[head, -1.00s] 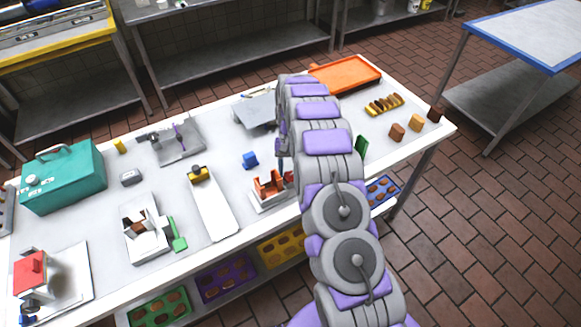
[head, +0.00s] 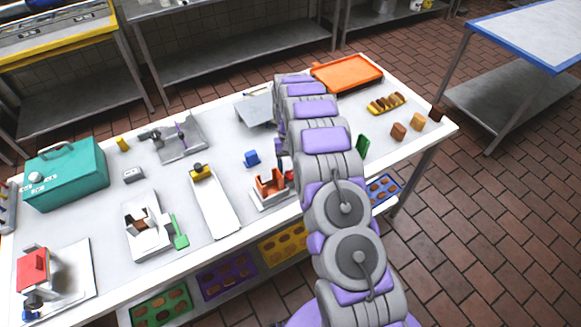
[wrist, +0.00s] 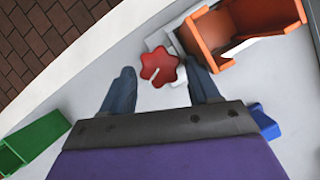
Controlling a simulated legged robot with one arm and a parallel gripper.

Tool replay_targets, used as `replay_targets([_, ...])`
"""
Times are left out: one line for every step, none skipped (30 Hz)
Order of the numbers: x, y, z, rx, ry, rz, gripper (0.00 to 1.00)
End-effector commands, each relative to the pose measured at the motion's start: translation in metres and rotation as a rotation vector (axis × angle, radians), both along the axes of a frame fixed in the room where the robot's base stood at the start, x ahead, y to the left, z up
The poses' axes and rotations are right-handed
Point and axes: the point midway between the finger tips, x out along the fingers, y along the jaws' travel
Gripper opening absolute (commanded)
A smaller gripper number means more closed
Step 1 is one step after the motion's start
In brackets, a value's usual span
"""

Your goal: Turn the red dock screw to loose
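The red dock screw (wrist: 158,66) is a star-shaped knob with a pale line on its face. It sits on the white base beside the orange dock (wrist: 232,28); the dock also shows in the head view (head: 268,186) at the front of the table. In the wrist view, my gripper (wrist: 160,68) is open, one blue-grey finger on each side of the knob with gaps to both. Whether the fingertips are down at the knob's height is unclear. In the head view my arm hides most of the gripper and the screw.
A blue block (head: 252,158) lies just behind the dock and shows beside my gripper in the wrist view (wrist: 263,122). A green piece (head: 362,145) stands right of my arm. A white board (head: 214,203) lies to the left. The table's front edge is close.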

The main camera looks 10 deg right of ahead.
Motion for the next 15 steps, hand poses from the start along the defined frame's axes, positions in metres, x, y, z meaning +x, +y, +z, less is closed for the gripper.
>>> replay_targets([-0.0001,0.0004,0.0,0.001,0.0,0.0,0.68])
replay_targets([-0.0002,0.0004,0.0,0.001,0.0,0.0,0.71])
replay_targets([-0.0002,0.0005,0.0,0.001,0.001,0.0,0.75])
replay_targets([-0.0002,0.0006,0.0,0.001,0.001,0.0,0.75])
replay_targets([-0.0002,0.0007,0.0,0.001,0.001,0.0,0.75])
replay_targets([-0.0002,0.0009,-0.0001,0.001,0.001,0.0,0.75])
replay_targets([-0.0002,0.001,-0.0002,0.001,0.001,0.0,0.75])
replay_targets([-0.0002,0.001,-0.0001,0.001,0.001,0.001,0.75])
replay_targets([-0.0002,0.0011,-0.0002,0.001,0.001,0.001,0.75])
replay_targets([-0.0002,0.0012,-0.0002,0.001,0.001,0.001,0.75])
replay_targets([-0.0002,0.0013,-0.0002,0.001,0.001,0.001,0.75])
replay_targets([-0.0002,0.0016,-0.0002,0.001,0.001,0.001,0.75])
replay_targets([-0.0002,0.0018,-0.0002,0.001,0.001,0.001,0.75])
replay_targets([-0.0001,0.002,-0.0002,0.001,0.001,0.001,0.75])
replay_targets([-0.0001,0.0022,-0.0002,0.0,0.001,0.001,0.75])
